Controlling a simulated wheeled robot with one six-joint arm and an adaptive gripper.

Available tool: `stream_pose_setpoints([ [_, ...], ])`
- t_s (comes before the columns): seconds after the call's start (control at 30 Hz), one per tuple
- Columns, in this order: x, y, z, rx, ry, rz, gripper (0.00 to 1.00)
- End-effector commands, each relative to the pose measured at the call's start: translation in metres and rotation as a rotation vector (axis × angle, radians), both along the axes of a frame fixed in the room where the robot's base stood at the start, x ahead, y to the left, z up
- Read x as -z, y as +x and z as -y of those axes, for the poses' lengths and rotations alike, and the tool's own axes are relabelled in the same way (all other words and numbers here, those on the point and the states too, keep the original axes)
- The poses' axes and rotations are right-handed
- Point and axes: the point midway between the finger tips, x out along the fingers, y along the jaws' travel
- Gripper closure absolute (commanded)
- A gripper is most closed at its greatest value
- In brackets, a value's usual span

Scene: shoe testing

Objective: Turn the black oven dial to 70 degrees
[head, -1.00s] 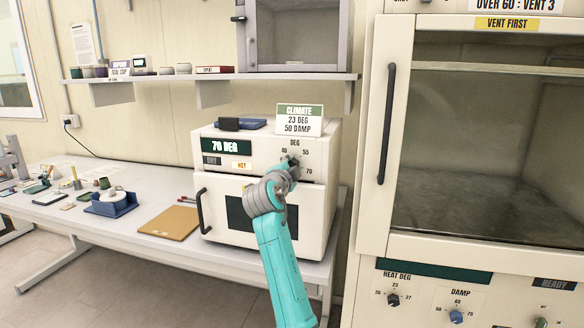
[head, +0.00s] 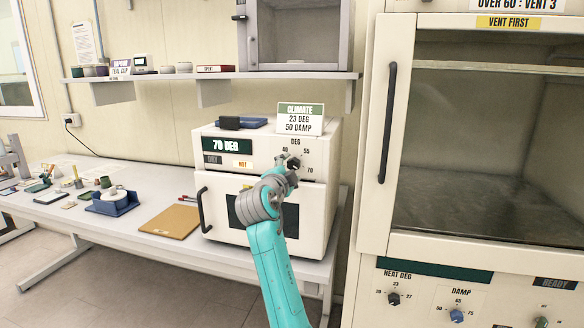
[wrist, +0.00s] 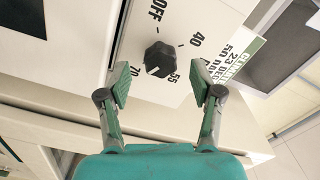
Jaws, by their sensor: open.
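The black oven dial (wrist: 160,58) sits on the white oven's panel, ringed by the marks OFF, 40, 55 and 70. A light mark on its lower left side points toward the 70. In the head view the dial (head: 293,162) shows just past my gripper (head: 284,176). The oven's green display (head: 227,145) reads 70 DEG. In the wrist view my gripper (wrist: 160,84) is open, with its two green-padded fingers apart. The dial lies ahead between the finger lines, and the fingers appear clear of it.
The oven door's black handle (head: 205,210) is at the left. A brown board (head: 171,222) lies on the bench. A large cream cabinet (head: 400,150) stands close on the right.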

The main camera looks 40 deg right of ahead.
Motion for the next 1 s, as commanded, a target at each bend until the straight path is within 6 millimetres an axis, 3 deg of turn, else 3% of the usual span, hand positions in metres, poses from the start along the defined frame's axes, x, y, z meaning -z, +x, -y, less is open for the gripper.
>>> stream_pose_setpoints([
  [0.2,0.000,-0.027,-0.036,-0.003,0.000,0.001,0.35],
  [0.4,0.001,-0.045,-0.059,-0.001,0.000,0.000,0.35],
  [1.0,0.001,-0.053,-0.067,0.000,0.000,-0.001,0.35],
])
